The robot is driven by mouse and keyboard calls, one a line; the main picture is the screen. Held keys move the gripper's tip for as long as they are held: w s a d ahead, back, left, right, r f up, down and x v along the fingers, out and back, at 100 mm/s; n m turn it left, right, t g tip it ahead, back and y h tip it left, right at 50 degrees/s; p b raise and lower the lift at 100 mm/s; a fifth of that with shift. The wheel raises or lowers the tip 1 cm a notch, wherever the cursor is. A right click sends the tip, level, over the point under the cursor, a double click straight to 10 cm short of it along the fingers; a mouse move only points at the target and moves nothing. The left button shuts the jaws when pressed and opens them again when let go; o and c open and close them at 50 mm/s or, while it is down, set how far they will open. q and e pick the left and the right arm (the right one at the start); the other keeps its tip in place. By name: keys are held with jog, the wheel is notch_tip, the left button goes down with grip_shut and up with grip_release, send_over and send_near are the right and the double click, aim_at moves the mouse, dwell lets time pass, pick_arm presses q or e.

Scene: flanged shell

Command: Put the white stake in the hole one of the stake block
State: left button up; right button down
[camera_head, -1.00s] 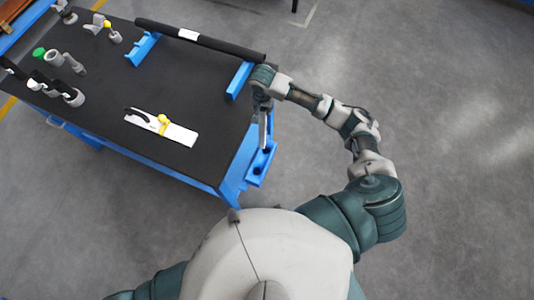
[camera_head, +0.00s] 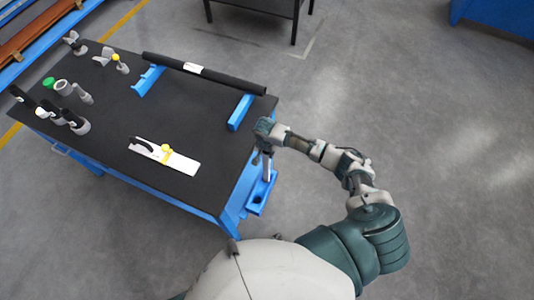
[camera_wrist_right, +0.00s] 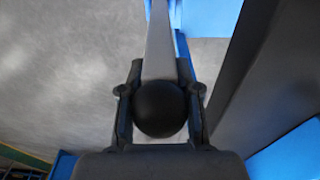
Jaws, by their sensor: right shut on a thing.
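My right gripper (camera_head: 264,150) is at the right edge of the table, above the blue stake block (camera_head: 258,207) fixed to the table's side. It is shut on the white stake (camera_head: 267,168), which points down towards the block. In the right wrist view, the gripper's fingers (camera_wrist_right: 160,105) sit on both sides of the stake's black ball top. The pale stake shaft (camera_wrist_right: 159,45) runs away from the ball towards blue parts. The stake's lower end and the block's holes are not clear, so I cannot tell whether it is in a hole. My left gripper is out of view.
The black-topped table (camera_head: 190,125) carries a long black bar (camera_head: 225,79) over blue supports. Several small tools stand at the left. Open floor is on the right.

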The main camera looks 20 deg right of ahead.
jog(key=shift+a+f, duration=0.1)
jog(key=shift+f, duration=0.3)
jog(key=c, duration=0.8)
grip_release()
jog(key=shift+f, duration=0.1)
jog(key=r, duration=0.8)
jog(key=r+p, duration=0.1)
jog(key=r, duration=0.3)
jog(key=shift+s+a, duration=0.4)
